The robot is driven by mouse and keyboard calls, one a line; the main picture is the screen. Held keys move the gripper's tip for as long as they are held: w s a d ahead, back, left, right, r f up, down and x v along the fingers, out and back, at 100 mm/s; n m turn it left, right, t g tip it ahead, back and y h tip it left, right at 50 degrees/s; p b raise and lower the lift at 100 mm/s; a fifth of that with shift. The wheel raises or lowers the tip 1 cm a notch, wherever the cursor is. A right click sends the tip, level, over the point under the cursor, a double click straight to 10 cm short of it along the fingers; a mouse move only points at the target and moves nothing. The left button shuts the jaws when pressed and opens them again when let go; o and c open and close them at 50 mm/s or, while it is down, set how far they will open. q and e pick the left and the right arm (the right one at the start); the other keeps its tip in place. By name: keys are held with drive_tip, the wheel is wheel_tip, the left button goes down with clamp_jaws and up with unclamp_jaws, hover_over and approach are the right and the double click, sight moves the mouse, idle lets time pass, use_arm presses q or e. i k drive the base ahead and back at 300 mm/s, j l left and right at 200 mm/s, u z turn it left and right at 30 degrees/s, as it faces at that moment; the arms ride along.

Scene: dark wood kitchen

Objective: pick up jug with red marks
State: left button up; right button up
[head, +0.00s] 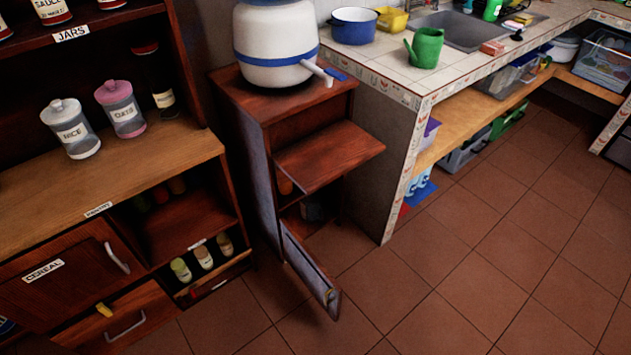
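I cannot make out a jug with red marks in the head view. A plain green jug-like pot (425,48) with a spout stands on the tiled counter, and no red shows on it. A large white dispenser (276,45) with blue bands and a tap stands on a wooden cabinet (303,163). Jars with red lettering (51,11) stand on the upper left shelf, partly cut off by the frame. Neither of my grippers is in view.
The pantry shelf (100,190) at left holds a clear jar (70,130) and a pink-lidded jar (121,108). The cabinet's lower door (310,270) hangs open over the floor. The counter (400,70) holds a blue pot (354,26). The tiled floor (480,270) is clear at right.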

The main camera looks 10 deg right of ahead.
sight(310, 210)
drive_tip(key=l+u, duration=0.2)
drive_tip(key=u, duration=1.15)
drive_tip(key=l+u, duration=0.25)
drive_tip(key=l, duration=0.15)
drive_tip(key=k+l+u, duration=0.1)
drive_tip(key=l+u, duration=0.15)
drive_tip(key=k+l+u, duration=0.1)
drive_tip(key=l+u, duration=0.2)
drive_tip(key=l, duration=0.15)
drive_tip(key=k+l+u, duration=0.1)
drive_tip(key=l+u, duration=0.15)
drive_tip(key=k+l+u, duration=0.25)
drive_tip(key=l, duration=0.15)
drive_tip(key=i+l, duration=0.05)
